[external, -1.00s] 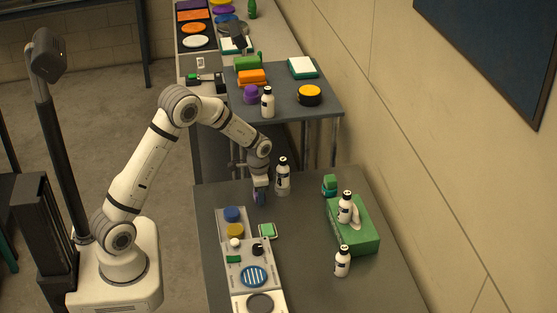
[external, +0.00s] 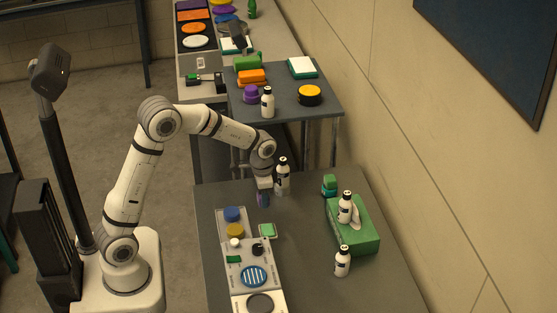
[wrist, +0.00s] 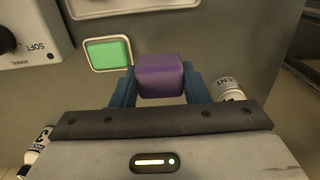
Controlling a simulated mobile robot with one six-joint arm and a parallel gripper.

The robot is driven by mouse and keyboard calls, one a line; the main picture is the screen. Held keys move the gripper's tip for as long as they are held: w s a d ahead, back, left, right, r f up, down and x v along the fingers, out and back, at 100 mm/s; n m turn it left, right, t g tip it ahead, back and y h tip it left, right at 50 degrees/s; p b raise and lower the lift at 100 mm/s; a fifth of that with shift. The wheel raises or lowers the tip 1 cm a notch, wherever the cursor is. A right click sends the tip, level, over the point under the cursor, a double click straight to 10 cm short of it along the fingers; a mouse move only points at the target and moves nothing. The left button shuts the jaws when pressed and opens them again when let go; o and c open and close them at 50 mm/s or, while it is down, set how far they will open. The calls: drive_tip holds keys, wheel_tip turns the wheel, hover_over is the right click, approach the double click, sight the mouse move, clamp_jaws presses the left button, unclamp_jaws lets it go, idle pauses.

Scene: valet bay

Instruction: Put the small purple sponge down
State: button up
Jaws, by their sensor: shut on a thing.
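The small purple sponge (wrist: 160,77) is a rounded block between the two blue fingers of my gripper (wrist: 160,88) in the wrist view. The fingers are shut on its sides. In the external view my gripper (external: 263,193) points down over the near grey table (external: 305,285), close to the table's far left part. Only a little of the sponge shows between the fingers there. I cannot tell whether the sponge touches the table.
A white bottle (external: 282,177) stands just right of my gripper. A control panel (external: 240,273) with knobs lies nearer, beside a small green-topped tray (external: 267,230). A green box (external: 364,234) and more bottles stand at the right. The table's middle is clear.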

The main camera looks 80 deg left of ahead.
sight(264, 217)
drive_tip(key=shift+f, duration=3.25)
drive_tip(key=o, duration=0.7)
drive_tip(key=shift+c, duration=0.2)
drive_tip(key=shift+r+p, duration=0.1)
drive_tip(key=shift+p, duration=0.2)
